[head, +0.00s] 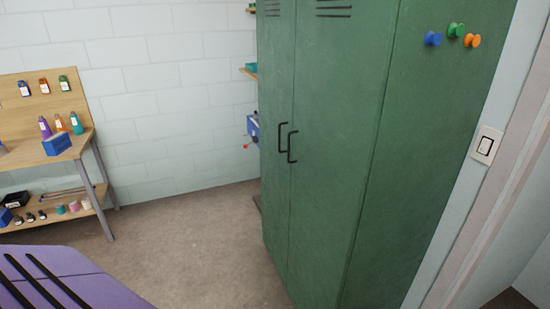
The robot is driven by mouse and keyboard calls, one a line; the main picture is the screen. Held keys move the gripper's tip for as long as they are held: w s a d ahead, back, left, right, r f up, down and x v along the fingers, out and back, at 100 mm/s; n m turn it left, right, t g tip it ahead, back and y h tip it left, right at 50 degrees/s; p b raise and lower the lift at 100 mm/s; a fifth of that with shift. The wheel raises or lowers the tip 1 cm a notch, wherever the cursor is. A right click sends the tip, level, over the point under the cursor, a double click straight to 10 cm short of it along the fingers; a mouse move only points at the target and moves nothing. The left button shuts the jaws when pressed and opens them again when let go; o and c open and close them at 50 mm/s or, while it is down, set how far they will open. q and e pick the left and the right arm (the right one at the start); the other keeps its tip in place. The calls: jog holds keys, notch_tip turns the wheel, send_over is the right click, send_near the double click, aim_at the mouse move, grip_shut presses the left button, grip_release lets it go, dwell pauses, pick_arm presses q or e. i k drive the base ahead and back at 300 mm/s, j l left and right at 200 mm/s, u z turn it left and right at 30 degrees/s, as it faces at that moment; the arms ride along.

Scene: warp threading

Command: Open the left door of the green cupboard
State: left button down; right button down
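The green cupboard (437,130) stands right of the middle in the head view, with its two doors facing left. The left door (276,85) is the narrow far one and looks shut. Its black bar handle (280,138) is close to the seam between the doors. The right door (335,110) is nearer, looks shut, and has its own black handle (290,148) beside the other. Neither of my grippers is in view.
A wooden workbench (75,150) with bottles and boxes stands at the left. Blue, green and orange knobs (455,31) sit on the cupboard's side. A light switch (486,145) is at the right. The brown floor (190,240) before the doors is clear.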

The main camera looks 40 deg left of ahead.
aim_at(276, 19)
jog(key=j+u, duration=0.2)
jog(key=j, duration=0.25)
jog(key=i+j+u, duration=0.15)
jog(key=j, duration=0.25)
jog(key=i+j+u, duration=0.2)
jog(key=j, duration=0.2)
jog(key=k, duration=0.05)
